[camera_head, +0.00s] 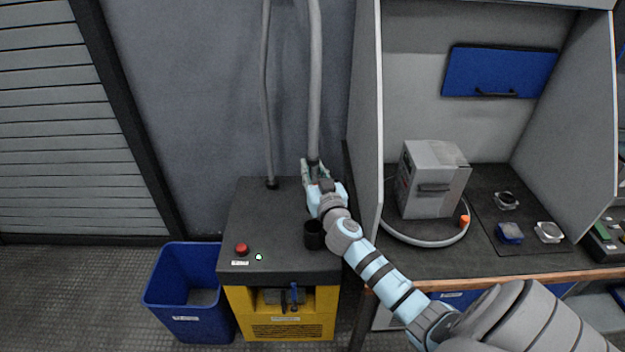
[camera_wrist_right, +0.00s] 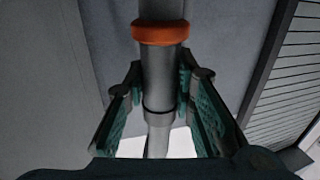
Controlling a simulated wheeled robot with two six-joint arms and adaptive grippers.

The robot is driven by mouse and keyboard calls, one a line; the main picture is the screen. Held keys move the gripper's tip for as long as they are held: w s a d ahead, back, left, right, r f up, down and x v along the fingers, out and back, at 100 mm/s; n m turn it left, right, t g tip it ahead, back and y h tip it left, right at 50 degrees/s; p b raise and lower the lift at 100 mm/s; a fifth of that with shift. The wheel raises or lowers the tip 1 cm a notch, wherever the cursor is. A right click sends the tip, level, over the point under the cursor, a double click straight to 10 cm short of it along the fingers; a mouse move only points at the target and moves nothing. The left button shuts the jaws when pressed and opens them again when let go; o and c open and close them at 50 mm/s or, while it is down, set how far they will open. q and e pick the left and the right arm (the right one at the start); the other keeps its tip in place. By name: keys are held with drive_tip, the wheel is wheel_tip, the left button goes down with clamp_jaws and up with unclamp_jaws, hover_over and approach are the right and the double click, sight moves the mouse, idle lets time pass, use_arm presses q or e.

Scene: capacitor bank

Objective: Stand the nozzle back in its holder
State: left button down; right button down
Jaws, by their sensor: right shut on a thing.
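My right gripper (camera_head: 315,172) is shut on the nozzle, a grey tube with an orange ring, seen in the right wrist view (camera_wrist_right: 160,75). The nozzle stands between the two teal-padded fingers in that view. In the head view my gripper hides most of it, and a thick grey hose (camera_head: 315,90) rises from the grip. A black cup-shaped holder (camera_head: 314,235) stands at the front right of the machine's dark top (camera_head: 270,222). My gripper is behind and apart from it in the picture; its inside looks dark. My left gripper is not in view.
A thinner grey pipe (camera_head: 267,100) rises from the top's back. A red button (camera_head: 242,249) and green light (camera_head: 258,257) are at its front left. A blue bin (camera_head: 185,300) stands left. A partition (camera_head: 367,130) and a bench with a grey box (camera_head: 433,180) stand right.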

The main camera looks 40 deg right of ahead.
drive_tip(key=shift+d+f, duration=0.15)
drive_tip(key=shift+f, duration=0.05)
wheel_tip(320, 180, down, 11)
drive_tip(key=b, duration=1.1)
drive_tip(key=shift+w+f, duration=0.1)
drive_tip(key=shift+f+b, duration=0.3)
drive_tip(key=shift+f, duration=0.15)
drive_tip(key=c, duration=1.3)
unclamp_jaws()
drive_tip(key=v, duration=1.2)
